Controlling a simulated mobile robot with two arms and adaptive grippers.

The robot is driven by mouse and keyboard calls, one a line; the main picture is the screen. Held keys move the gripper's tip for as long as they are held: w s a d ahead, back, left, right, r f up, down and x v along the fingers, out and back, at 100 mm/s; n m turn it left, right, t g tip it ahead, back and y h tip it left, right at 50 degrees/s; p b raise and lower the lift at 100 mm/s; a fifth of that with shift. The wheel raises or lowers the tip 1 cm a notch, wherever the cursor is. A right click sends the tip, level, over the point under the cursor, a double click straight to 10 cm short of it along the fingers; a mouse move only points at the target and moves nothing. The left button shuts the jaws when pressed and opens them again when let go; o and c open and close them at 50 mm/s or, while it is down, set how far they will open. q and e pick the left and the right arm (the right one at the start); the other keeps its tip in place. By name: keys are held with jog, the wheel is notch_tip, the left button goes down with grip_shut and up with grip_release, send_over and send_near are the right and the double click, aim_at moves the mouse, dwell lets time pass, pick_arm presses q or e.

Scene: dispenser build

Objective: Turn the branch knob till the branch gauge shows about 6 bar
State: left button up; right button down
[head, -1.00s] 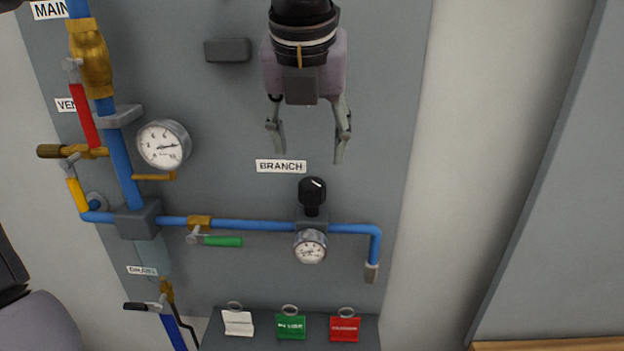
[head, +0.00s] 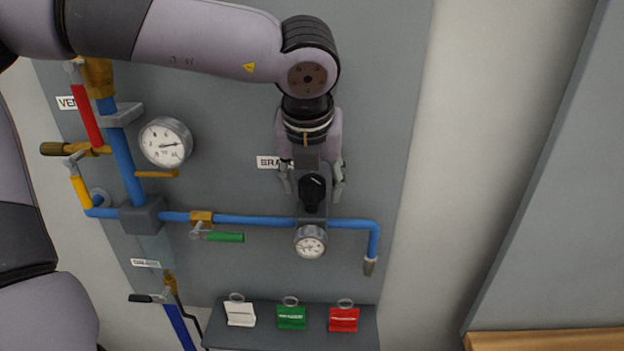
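The black branch knob (head: 313,190) stands on the blue branch pipe, a white mark on its top. Just below it is the round branch gauge (head: 311,242), whose needle is too small to read surely. My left gripper (head: 313,185) comes down from above, its fingers apart, one on each side of the knob. I cannot tell whether the fingers touch the knob. The BRANCH label (head: 268,162) is partly hidden by the gripper. My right gripper is not in view.
A larger gauge (head: 165,143) sits left on the main pipe. A green-handled valve (head: 224,237) is on the branch pipe. White (head: 240,314), green (head: 292,317) and red (head: 343,319) tags stand on a ledge below. The panel right of the knob is clear.

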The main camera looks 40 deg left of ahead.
pick_arm(q)
jog(key=c, duration=1)
jog(key=m+b, duration=0.1)
jog(key=b, duration=0.2)
jog(key=shift+f+m+t+h, duration=0.15)
jog(key=shift+m+t+h, duration=0.15)
jog(key=shift+m+h, duration=0.1)
jog(key=m+h+b, duration=0.1)
jog(key=m, duration=0.1)
jog(key=shift+m+b, duration=0.3)
jog(key=shift+b, duration=0.1)
jog(key=shift+m+h, duration=0.3)
jog(key=shift+m, duration=0.7)
jog(key=shift+r+m+h, duration=0.2)
jog(key=shift+m+h, duration=0.2)
jog(key=shift+m, duration=0.5)
jog(key=shift+m+h, duration=0.7)
jog(key=shift+m, duration=1.3)
